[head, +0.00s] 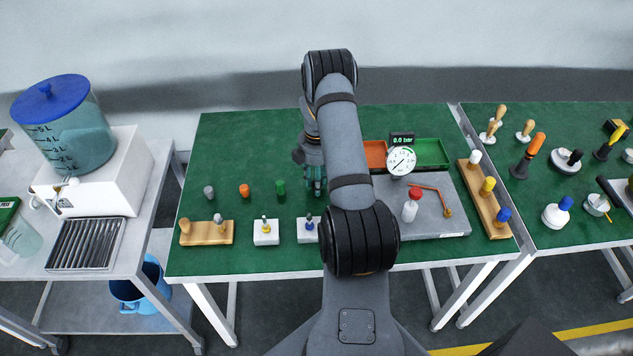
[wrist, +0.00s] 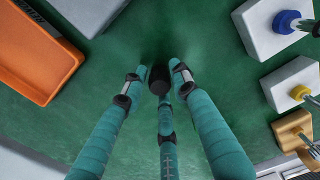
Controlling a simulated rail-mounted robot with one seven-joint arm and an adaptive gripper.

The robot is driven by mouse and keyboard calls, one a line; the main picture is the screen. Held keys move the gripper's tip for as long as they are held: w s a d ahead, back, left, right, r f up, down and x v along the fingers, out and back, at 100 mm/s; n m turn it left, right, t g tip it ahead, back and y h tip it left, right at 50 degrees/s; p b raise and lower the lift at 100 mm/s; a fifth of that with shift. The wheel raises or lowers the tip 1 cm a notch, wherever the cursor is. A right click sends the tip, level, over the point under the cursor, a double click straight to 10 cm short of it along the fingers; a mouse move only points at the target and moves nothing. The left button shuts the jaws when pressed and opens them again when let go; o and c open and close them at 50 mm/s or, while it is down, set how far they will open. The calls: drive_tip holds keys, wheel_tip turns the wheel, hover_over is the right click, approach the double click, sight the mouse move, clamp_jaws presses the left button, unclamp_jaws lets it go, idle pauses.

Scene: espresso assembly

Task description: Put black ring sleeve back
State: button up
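A small black cylindrical piece, which looks like the black ring sleeve (wrist: 158,80), is between the fingertips of my gripper (wrist: 159,72) in the wrist view. Two teal fingers flank it and a third finger is on its near side. The gaps are very small, and I cannot tell whether the fingers press on it or whether it touches the green table. In the head view my gripper (head: 316,184) points down over the table, right of the green piece (head: 280,188).
A grey piece (head: 209,192) and an orange piece (head: 244,190) stand left of the green one. In front are a wooden holder (head: 206,234) and white blocks (head: 266,238). Right of my arm are an orange tray (head: 375,153), a gauge (head: 401,161) and a grey plate (head: 440,215).

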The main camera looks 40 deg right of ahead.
drive_tip(key=shift+o, duration=1.1)
drive_tip(key=shift+r, duration=0.3)
wheel_tip(320, 180, up, 12)
drive_tip(key=b, duration=0.1)
drive_tip(key=shift+f, duration=0.1)
idle(0.5)
